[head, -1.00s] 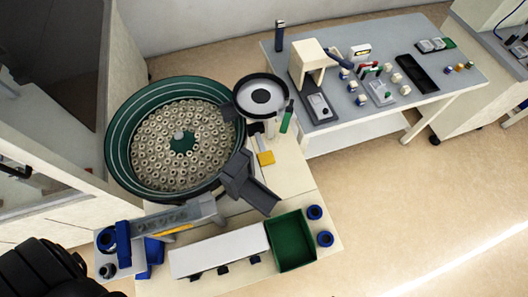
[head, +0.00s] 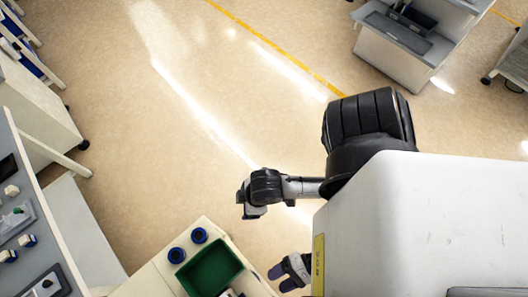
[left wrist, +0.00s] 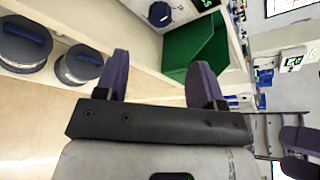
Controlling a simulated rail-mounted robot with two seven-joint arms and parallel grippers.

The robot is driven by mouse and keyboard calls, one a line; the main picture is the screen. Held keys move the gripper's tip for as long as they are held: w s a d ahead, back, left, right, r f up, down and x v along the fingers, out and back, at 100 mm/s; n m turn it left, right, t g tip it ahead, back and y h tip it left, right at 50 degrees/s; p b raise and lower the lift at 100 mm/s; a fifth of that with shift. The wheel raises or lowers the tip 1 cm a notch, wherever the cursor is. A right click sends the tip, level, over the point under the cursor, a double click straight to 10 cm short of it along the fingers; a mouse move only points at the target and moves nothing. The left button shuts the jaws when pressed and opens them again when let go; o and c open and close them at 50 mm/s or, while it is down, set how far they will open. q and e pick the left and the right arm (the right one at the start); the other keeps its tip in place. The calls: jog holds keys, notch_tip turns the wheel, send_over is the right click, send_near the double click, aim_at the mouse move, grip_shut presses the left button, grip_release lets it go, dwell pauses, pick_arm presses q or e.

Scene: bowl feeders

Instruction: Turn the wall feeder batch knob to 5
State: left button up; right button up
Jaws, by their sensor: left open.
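I cannot make out the wall feeder batch knob in either current view. My left gripper (head: 281,278), with purple fingertips, shows low in the head view, right of the green tray (head: 207,268). In the left wrist view its two purple fingers (left wrist: 160,80) stand apart with nothing between them. The green tray (left wrist: 193,45) shows beyond them. Small panels with lit green digits show at the top (left wrist: 206,4) and at the right (left wrist: 293,62); no knob is clear on them. My right arm's end (head: 250,198) shows in the head view, but its fingers are not clear.
Two round blue-and-dark items (head: 188,245) stand beside the tray on the bench corner. Dark-lidded grey cylinders (left wrist: 78,66) show at left in the wrist view. A workbench (head: 25,255) stands at the left. The floor (head: 180,150) between is open.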

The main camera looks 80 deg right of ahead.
pick_arm(q)
jog(key=x, duration=1)
jog(key=shift+x, duration=0.75)
jog(key=shift+r, duration=0.1)
